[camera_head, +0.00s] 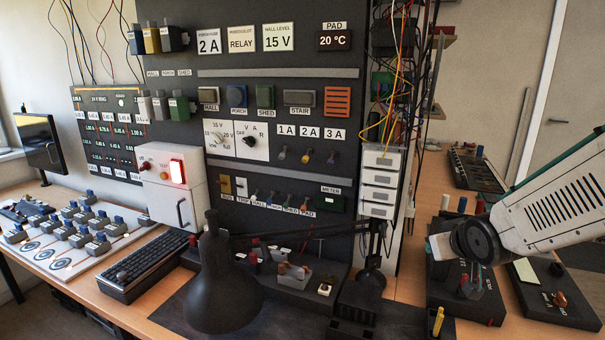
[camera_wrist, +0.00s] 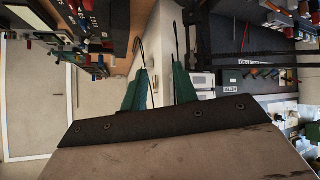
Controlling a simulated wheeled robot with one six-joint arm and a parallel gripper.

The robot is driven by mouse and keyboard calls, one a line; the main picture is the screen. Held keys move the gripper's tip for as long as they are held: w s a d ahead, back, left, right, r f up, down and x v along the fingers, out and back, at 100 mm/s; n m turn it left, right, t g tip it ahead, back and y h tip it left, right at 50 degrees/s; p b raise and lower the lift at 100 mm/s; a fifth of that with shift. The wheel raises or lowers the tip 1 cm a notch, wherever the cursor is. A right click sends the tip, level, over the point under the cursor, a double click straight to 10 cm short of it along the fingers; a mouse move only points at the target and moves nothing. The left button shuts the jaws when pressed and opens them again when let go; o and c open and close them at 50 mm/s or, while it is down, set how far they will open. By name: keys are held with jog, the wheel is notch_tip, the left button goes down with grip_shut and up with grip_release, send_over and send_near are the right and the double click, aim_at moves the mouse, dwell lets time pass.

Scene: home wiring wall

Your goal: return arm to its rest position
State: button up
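My arm (camera_head: 545,205) comes in from the right edge in the head view. Its pale, slotted link slopes down to a dark round wrist joint (camera_head: 478,240) above the right side of the bench. In the wrist view my gripper (camera_wrist: 160,82) shows two green fingers set apart, with nothing held between them. The wrist view is turned sideways, with the wall panel and bench parts beyond the fingers. The fingers are hard to make out in the head view.
A dark wiring panel (camera_head: 275,75) stands at the back. A black desk lamp (camera_head: 215,285) and a keyboard (camera_head: 150,265) are on the bench. Black trays (camera_head: 550,300) with small parts lie below the arm. Loose wires hang beside a white drawer stack (camera_head: 380,180).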

jog(key=s+a+r+g, duration=0.1)
jog(key=s+r+g, duration=0.1)
jog(key=s, duration=0.7)
jog(key=s+a+r+m+g, duration=0.1)
jog(key=s+g, duration=0.3)
jog(key=s, duration=0.6)
jog(key=s+a+r+g, duration=0.1)
jog(key=s+r+g, duration=0.2)
jog(key=s, duration=0.7)
jog(key=shift+a+m+y, duration=0.3)
